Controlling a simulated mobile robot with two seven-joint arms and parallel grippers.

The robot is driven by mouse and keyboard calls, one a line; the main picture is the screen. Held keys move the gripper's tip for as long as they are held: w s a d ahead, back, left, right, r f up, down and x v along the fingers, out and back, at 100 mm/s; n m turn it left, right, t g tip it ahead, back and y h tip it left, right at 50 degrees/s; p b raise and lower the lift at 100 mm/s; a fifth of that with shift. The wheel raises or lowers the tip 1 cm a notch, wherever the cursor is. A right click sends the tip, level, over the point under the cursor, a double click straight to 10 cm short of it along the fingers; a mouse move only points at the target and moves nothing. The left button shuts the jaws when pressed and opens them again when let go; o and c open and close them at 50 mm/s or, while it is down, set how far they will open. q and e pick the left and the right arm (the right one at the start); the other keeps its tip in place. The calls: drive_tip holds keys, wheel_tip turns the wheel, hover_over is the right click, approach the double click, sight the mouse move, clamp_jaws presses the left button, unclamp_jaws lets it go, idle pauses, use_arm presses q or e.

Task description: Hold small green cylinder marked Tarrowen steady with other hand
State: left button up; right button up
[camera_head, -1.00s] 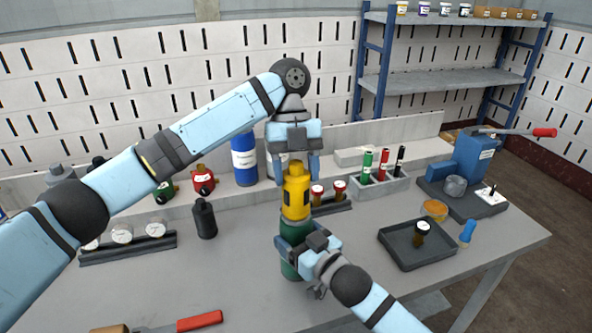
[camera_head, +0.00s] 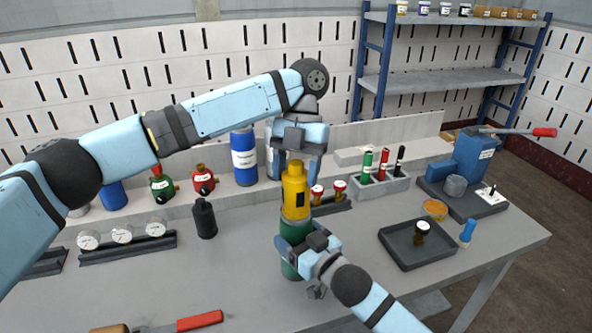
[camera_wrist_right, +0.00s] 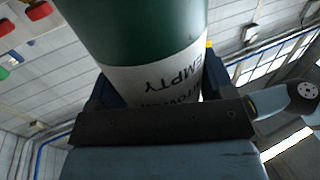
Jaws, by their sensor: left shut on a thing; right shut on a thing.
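The small green cylinder (camera_head: 290,270) stands upright on the bench in the head view. In the right wrist view the cylinder (camera_wrist_right: 140,30) fills the top middle, with a white label reading EMPTY upside down and a partly hidden name. My right gripper (camera_head: 298,252) is shut around its body from the front right. A yellow cap (camera_head: 295,192) with a dark slot sits on top of the cylinder. My left gripper (camera_head: 297,168) points down from above, shut on the upper part of the cap. The join between cap and cylinder is close above my right gripper.
A black bottle (camera_head: 205,220) and a gauge rack (camera_head: 128,248) stand to the left. A blue cylinder (camera_head: 244,160) is behind. A dark tray (camera_head: 408,258) and a blue press (camera_head: 472,160) are to the right. A red-handled tool (camera_head: 200,320) lies in front.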

use_arm(q)
drive_tip(key=m+y, duration=0.1)
drive_tip(key=m, duration=0.2)
drive_tip(key=m+t+y, duration=0.1)
drive_tip(key=m, duration=0.1)
drive_tip(key=shift+m, duration=0.4)
drive_tip(key=o, duration=1.1)
drive_tip(key=shift+r, duration=1.25)
drive_tip(key=n, duration=0.2)
drive_tip(key=n+g+h, duration=0.1)
drive_tip(key=n, duration=0.1)
drive_tip(key=shift+f+n+h, duration=0.1)
drive_tip(key=shift+n+h, duration=0.2)
drive_tip(key=shift+n, duration=0.7)
